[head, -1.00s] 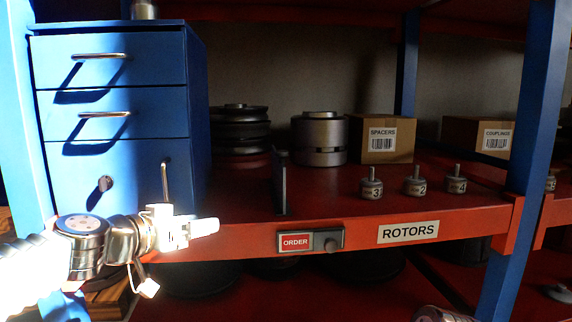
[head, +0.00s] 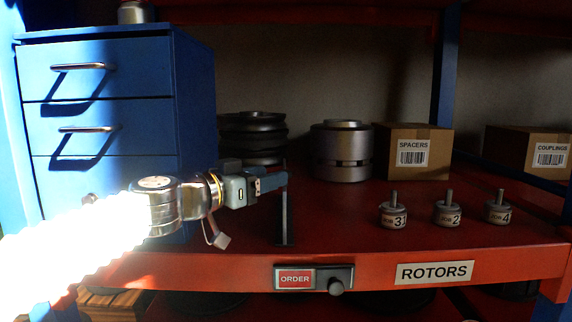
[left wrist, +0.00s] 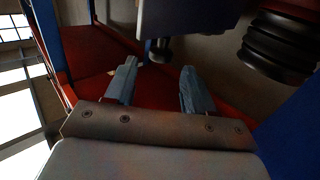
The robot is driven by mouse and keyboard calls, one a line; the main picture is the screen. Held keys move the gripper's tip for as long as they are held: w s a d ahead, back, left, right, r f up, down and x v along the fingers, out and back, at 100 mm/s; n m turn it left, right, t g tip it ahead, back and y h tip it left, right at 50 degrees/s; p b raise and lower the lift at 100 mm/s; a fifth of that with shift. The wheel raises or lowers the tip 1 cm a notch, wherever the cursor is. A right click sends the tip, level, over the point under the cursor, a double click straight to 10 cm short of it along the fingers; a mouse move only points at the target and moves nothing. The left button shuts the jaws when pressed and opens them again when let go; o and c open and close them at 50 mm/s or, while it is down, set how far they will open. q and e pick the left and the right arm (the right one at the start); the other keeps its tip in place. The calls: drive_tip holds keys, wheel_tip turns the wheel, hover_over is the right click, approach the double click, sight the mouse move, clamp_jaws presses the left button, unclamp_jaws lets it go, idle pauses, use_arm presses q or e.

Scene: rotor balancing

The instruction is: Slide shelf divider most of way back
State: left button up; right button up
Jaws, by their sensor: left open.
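The shelf divider (head: 285,222) is a thin dark upright plate on the red shelf, near its front edge and seen almost edge-on. My left gripper (head: 282,182) is at the divider's upper part in the head view, pointing right. Its fingers overlap the divider there; I cannot tell whether they touch it. In the left wrist view the two blue-grey fingers (left wrist: 158,82) stand apart with nothing visibly held between them. A grey plate (left wrist: 190,16) beyond them may be the divider. My right gripper is not in view.
A blue drawer cabinet (head: 105,88) stands left of my gripper. Behind are stacked dark discs (head: 252,135), a metal cylinder (head: 341,150) and a spacers box (head: 412,153). Three numbered rotors (head: 448,212) stand right of the divider. The order panel (head: 313,279) is on the front edge.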

use_arm(q)
drive_tip(key=p+x, duration=0.1)
drive_tip(key=x, duration=0.3)
drive_tip(key=shift+w+d+r, duration=0.1)
drive_tip(key=shift+w+d, duration=0.1)
drive_tip(key=shift+w, duration=0.05)
drive_tip(key=shift+w+d, duration=0.35)
drive_tip(key=shift+d, duration=0.05)
